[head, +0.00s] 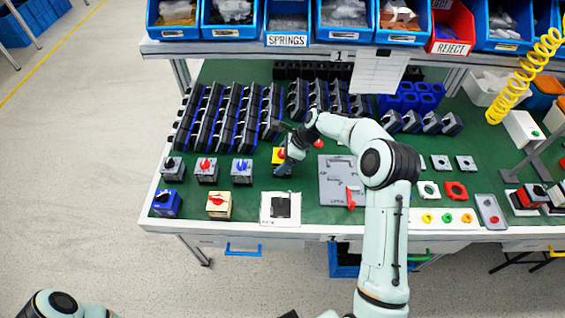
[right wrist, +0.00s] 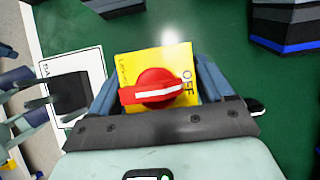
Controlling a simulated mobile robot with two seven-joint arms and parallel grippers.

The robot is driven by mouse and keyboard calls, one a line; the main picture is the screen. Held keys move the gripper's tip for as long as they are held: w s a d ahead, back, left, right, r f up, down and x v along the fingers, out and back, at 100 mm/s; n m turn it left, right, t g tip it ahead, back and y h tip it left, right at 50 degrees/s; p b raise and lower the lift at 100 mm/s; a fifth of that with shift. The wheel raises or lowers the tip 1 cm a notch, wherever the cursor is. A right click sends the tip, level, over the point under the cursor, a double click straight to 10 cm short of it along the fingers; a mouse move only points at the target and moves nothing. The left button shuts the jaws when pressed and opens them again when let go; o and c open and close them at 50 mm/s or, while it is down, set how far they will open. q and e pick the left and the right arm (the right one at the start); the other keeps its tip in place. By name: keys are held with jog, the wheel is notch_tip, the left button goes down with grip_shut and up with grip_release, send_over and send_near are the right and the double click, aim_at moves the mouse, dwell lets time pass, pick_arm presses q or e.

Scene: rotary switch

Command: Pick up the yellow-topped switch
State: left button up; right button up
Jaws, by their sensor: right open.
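The yellow-topped switch (head: 278,156) stands on the green table, partly hidden behind my right gripper (head: 285,167) in the head view. In the right wrist view, the yellow-topped switch (right wrist: 137,68) has a yellow plate marked OFF and a red knob (right wrist: 158,88). It lies between the two fingers of my right gripper (right wrist: 160,85), which is open with a finger on each side of the plate. I cannot tell whether the fingers touch it. My left gripper is out of view; part of my left arm shows at the lower left of the head view.
Rows of dark blue-sided switches (head: 230,115) stand behind. Grey switches with red (head: 206,170) and blue (head: 242,170) knobs are to the left. A white plate with a black square (head: 280,207) is in front, and a grey panel (head: 337,180) to the right.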

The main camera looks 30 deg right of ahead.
jog(key=c, duration=0.9)
jog(key=shift+r, duration=0.15)
